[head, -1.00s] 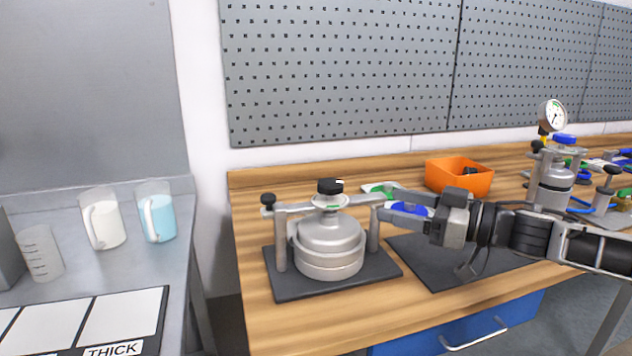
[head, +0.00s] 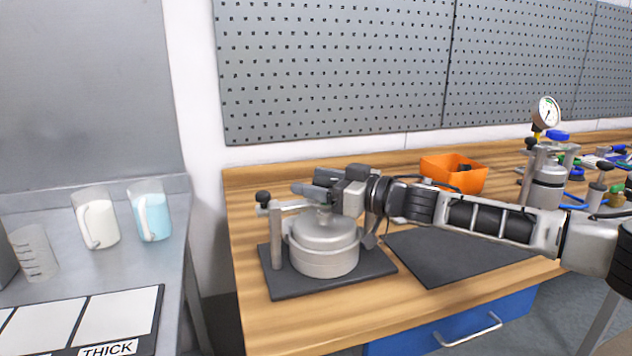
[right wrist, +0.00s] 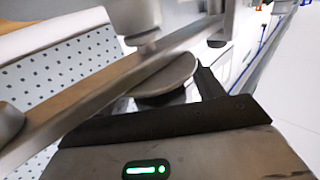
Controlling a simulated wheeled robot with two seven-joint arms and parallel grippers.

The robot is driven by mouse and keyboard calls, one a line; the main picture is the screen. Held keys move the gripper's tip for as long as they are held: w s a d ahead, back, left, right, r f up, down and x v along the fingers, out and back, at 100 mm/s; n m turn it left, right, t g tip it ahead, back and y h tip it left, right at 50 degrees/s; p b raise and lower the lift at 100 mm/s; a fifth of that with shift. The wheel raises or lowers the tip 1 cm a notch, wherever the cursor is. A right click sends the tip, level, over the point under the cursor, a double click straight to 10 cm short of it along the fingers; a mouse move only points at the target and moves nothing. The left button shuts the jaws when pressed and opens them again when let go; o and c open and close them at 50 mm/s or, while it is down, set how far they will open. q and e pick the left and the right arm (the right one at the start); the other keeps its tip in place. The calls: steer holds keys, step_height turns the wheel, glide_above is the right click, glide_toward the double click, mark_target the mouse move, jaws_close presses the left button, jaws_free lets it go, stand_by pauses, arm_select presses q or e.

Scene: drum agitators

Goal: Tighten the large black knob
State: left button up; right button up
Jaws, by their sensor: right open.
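The agitator vessel (head: 323,255) is a silver drum on a dark base plate, under a crossbar frame. In the head view its large black knob on top is hidden behind my right gripper (head: 308,183). The gripper reaches in from the right at knob height, with its jaws open over the middle of the vessel. In the right wrist view a dark round piece (right wrist: 160,98), which seems to be the knob, shows below a silver disk (right wrist: 170,74), by the fingers. I cannot tell whether the fingers touch it. My left gripper is not in view.
A smaller black knob (head: 263,197) tops the frame's left post. An orange bin (head: 453,174), a dark mat (head: 450,258) and a second vessel with a gauge (head: 547,112) are to the right. Jugs (head: 96,218) stand on the left bench.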

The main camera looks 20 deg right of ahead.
steer(key=shift+w+a, duration=0.1)
steer(key=shift+w, duration=0.05)
steer(key=c, duration=1)
